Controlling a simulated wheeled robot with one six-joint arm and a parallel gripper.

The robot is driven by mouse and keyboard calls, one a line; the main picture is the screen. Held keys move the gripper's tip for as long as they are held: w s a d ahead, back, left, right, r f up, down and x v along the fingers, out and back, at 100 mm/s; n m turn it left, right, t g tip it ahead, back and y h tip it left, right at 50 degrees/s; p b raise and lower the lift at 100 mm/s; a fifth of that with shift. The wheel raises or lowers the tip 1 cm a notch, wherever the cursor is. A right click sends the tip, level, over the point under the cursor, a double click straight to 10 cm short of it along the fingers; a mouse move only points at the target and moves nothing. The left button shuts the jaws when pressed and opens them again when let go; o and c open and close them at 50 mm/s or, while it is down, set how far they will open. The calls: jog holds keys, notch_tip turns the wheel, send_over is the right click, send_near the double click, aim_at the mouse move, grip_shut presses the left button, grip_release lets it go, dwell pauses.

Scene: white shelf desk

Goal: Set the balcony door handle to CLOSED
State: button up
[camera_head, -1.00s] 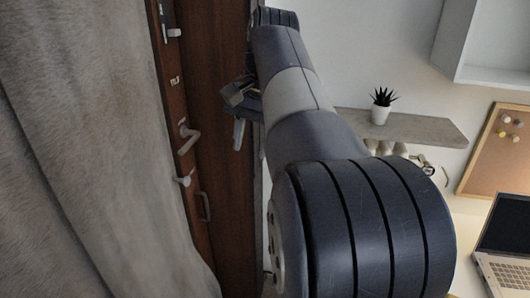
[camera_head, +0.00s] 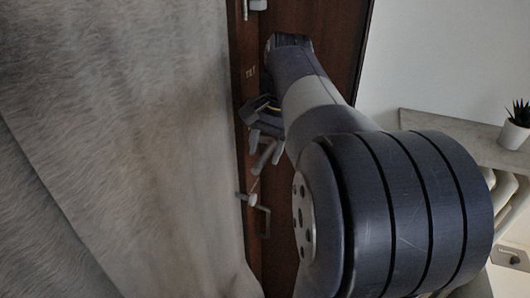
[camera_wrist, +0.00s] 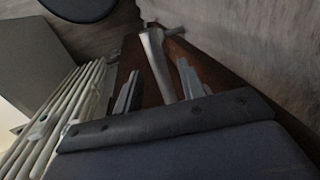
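The dark brown balcony door (camera_head: 330,30) stands behind a grey curtain in the head view. Its metal handle (camera_head: 263,158) shows just below my gripper (camera_head: 265,146), partly hidden by it. A small "TILT" label is on the door above the gripper. In the wrist view the handle (camera_wrist: 156,60) is a pale bar reaching between the two fingers of my gripper (camera_wrist: 157,88). The fingers are apart, with a visible gap on each side of the bar. I cannot tell whether either finger touches it.
The grey curtain (camera_head: 130,140) hangs close to the left of the handle. Other metal fittings (camera_head: 252,199) sit lower on the door, and another (camera_head: 257,5) is at the top. A shelf (camera_head: 460,140) with a potted plant (camera_head: 515,125) is at the right. A white slatted radiator-like object (camera_wrist: 60,115) shows in the wrist view.

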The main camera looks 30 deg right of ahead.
jog(key=shift+w+a+f, duration=0.1)
jog(key=shift+f, duration=0.4)
jog(key=shift+c, duration=0.2)
grip_shut()
